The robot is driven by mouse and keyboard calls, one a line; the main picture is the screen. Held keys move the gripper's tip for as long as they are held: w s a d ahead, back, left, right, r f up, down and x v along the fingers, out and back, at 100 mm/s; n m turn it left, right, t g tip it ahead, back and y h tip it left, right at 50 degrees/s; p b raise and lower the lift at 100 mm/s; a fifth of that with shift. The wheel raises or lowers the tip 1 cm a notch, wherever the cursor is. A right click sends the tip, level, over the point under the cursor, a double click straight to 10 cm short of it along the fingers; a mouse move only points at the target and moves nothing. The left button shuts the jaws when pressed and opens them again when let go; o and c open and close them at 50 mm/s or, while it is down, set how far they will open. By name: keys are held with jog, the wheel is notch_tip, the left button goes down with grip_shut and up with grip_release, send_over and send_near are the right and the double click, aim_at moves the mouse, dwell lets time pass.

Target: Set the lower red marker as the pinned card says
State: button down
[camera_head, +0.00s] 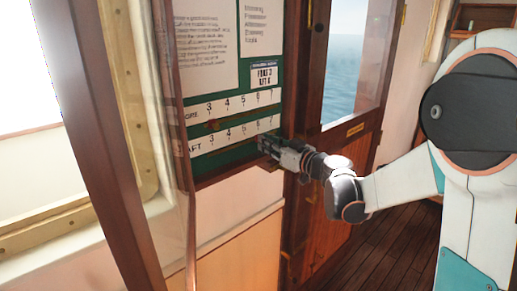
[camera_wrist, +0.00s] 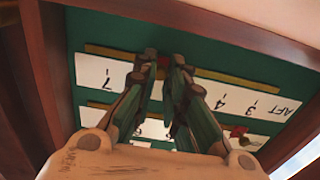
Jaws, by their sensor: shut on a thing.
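The green board (camera_head: 240,156) carries two white number strips. The upper strip (camera_head: 195,116) reads FORE and the lower strip (camera_head: 197,150) reads AFT, each running from 3 to 7. The small pinned card (camera_head: 264,74) seems to read FORE 3, AFT 6, in small print. My gripper (camera_head: 264,146) is at the lower strip's right part. In the wrist view, its fingers (camera_wrist: 163,75) are shut on the lower red marker (camera_wrist: 161,73), which is mostly hidden. The fingers cover the numbers between 4 and 7. The upper red marker (camera_wrist: 238,131) is apart from them.
Printed sheets (camera_head: 207,45) hang above the strips. A wooden frame (camera_head: 300,190) edges the board, with a windowed door (camera_head: 350,65) to its right. A wooden post (camera_head: 105,125) stands at left. Wooden floor (camera_head: 375,255) is clear at the lower right.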

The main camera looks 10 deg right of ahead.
jog(key=shift+w+d, duration=0.25)
jog(key=shift+d, duration=0.2)
jog(key=c, duration=1.6)
grip_release()
jog(key=shift+a, duration=0.1)
jog(key=v, duration=1.2)
